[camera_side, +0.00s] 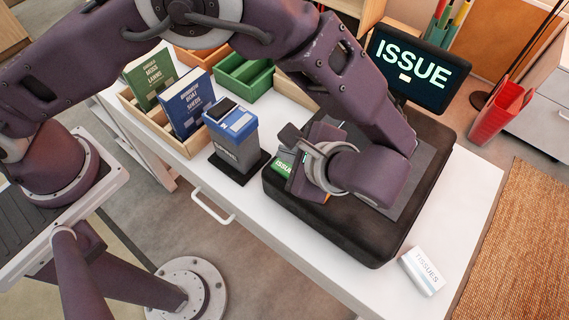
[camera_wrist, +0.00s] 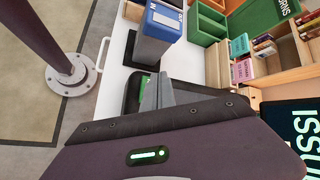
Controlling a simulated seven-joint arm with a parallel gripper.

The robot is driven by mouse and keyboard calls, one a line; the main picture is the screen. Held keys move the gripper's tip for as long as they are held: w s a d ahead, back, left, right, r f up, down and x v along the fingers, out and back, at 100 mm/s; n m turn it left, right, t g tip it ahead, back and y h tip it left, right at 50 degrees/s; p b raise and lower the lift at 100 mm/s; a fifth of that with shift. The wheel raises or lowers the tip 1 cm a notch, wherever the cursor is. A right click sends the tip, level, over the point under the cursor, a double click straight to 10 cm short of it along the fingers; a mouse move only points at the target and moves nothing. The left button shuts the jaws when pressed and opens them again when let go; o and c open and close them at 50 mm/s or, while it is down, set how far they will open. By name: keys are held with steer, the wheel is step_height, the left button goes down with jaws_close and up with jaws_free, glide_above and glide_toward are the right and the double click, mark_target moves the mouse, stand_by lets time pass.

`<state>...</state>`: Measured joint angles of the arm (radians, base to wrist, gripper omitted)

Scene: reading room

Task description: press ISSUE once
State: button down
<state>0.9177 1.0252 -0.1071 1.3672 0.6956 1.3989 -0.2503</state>
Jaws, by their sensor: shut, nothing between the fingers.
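The green ISSUE key (camera_side: 284,165) shows its lettering at the left part of a black desk unit (camera_side: 375,248), partly hidden by my gripper in the side view. A bit of green also shows beside my fingertips in the wrist view. My gripper (camera_wrist: 158,80) is shut and empty, its fingers close together over the black unit. The side view hides the fingertips behind the hand, so I cannot tell whether they touch the key. The screen (camera_side: 410,66) behind the unit reads ISSUE in bright letters with a small light mark below.
A grey and blue bin (camera_side: 234,145) stands left of the unit. Green (camera_side: 151,72) and blue (camera_side: 188,103) books sit in a wooden tray. Green trays (camera_side: 243,75) are behind. A tissue pack (camera_side: 422,271) lies at the front right of the white table (camera_side: 330,278).

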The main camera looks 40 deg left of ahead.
mark_target(287, 171)
steer(key=shift+r, duration=1.55)
steer(key=s+a+r+n+g+h, duration=0.25)
steer(key=a+r+n+h, duration=0.3)
steer(key=a+r, duration=0.95)
steer(key=s+a+r+n+t+h, duration=0.1)
steer(key=s+a+r+n+t, duration=0.1)
steer(key=s, duration=0.3)
steer(key=s+a+r+n+t+h, duration=0.2)
steer(key=s+n+t, duration=0.1)
steer(key=s+n, duration=0.2)
steer(key=shift+s+a+r, duration=0.3)
steer(key=shift+s+a, duration=0.1)
steer(key=shift+s, duration=0.2)
